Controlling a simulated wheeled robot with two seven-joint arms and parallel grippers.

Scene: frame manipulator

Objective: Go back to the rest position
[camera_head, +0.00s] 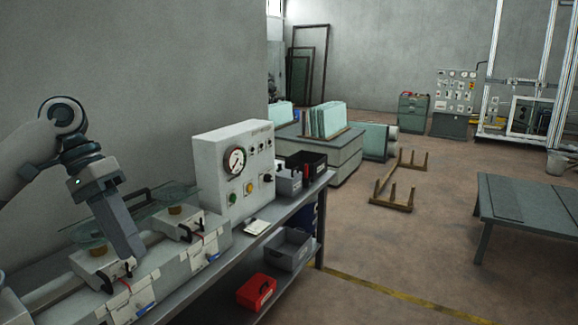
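My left arm comes in from the left edge. My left gripper (129,250) points down over the workbench, with its fingers in front of a grey bench unit and close to a round glass disc. The fingers show from one side as a single dark bar, so I cannot tell whether they are apart or hold anything. My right gripper is not in view.
A grey control box (235,172) with a dial stands on the workbench (290,212). A red bin (256,291) and a grey bin (289,249) sit on the lower shelf. A low table (530,203) stands at the right. A wooden frame (392,205) lies on otherwise open floor.

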